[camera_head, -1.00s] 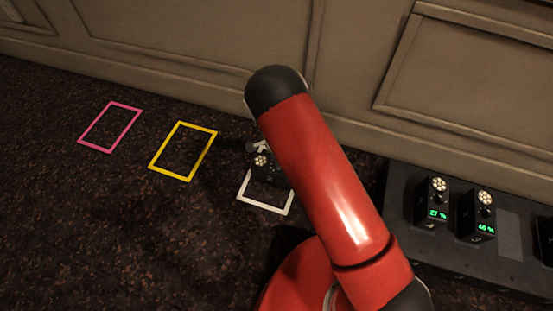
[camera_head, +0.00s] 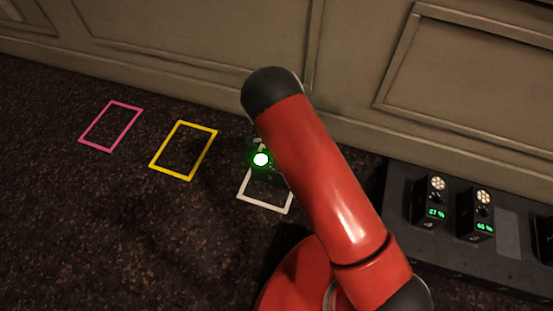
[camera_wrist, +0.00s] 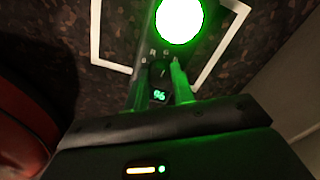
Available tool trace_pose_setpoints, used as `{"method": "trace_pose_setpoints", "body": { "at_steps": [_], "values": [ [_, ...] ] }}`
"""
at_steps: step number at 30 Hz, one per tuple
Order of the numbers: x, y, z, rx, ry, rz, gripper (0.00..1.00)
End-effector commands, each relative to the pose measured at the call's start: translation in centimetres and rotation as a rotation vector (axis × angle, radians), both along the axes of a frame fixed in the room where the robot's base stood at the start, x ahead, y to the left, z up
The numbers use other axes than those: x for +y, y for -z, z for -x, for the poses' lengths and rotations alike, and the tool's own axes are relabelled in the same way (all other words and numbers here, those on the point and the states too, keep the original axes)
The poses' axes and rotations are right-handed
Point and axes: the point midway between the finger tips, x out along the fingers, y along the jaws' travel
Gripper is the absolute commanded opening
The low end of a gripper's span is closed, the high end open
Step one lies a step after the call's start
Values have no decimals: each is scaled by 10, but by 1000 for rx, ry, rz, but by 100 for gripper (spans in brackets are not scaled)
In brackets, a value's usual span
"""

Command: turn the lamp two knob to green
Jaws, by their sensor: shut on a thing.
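A small black lamp unit (camera_head: 266,176) stands in the white outline, partly hidden by my red arm. Its round lamp is lit bright green and also shows in the wrist view (camera_wrist: 179,20). My gripper (camera_wrist: 163,72) is shut on the small dark knob just below the lamp, one finger on each side. The knob (camera_wrist: 162,74) is mostly hidden between the fingers, and a few small letters sit above it. A small green display (camera_wrist: 159,95) is below the knob. In the head view my gripper is mostly behind the arm. I cannot read which lamp number this is.
A dark console (camera_head: 400,235) at the right holds two similar units, a left one (camera_head: 432,203) and a right one (camera_head: 478,214), both unlit with green displays. Beside them is an empty grey slot (camera_head: 510,237). The yellow outline (camera_head: 153,165) and pink outline (camera_head: 82,141) are empty. A panelled wall stands behind.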

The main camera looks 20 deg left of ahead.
Motion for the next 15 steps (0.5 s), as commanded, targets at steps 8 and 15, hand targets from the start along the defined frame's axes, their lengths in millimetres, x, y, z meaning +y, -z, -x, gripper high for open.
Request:
{"method": "trace_pose_setpoints", "body": {
  "at_steps": [8,15],
  "values": [
    [0,0,0,0,-1,0,46],
    [0,-4,0,-1,-1,0,46]
  ]
}}
